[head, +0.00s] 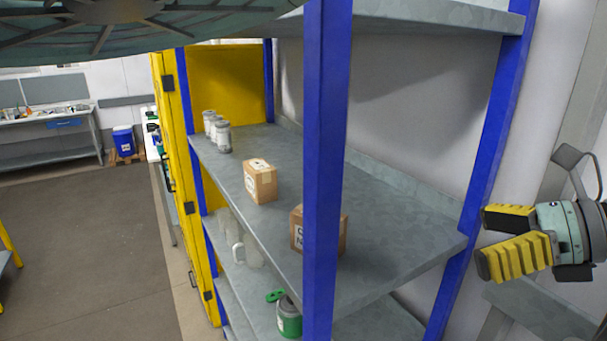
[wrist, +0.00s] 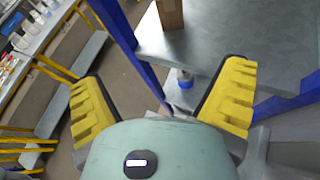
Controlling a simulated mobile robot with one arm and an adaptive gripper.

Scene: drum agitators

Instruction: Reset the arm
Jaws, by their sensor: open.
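My gripper (head: 500,243) is at the right edge of the head view, with yellow ridged finger pads. The pads stand apart and nothing is between them. It is to the right of the shelf rack's blue post and clear of the shelves. In the wrist view my gripper (wrist: 165,105) also shows open and empty, one yellow finger on each side.
A rack with blue posts (head: 328,150) and grey shelves (head: 380,220) fills the middle. Two cardboard boxes (head: 260,181) and several grey cans (head: 222,137) stand on its middle shelf. A green container (head: 288,318) is lower. Open floor (head: 90,250) lies left.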

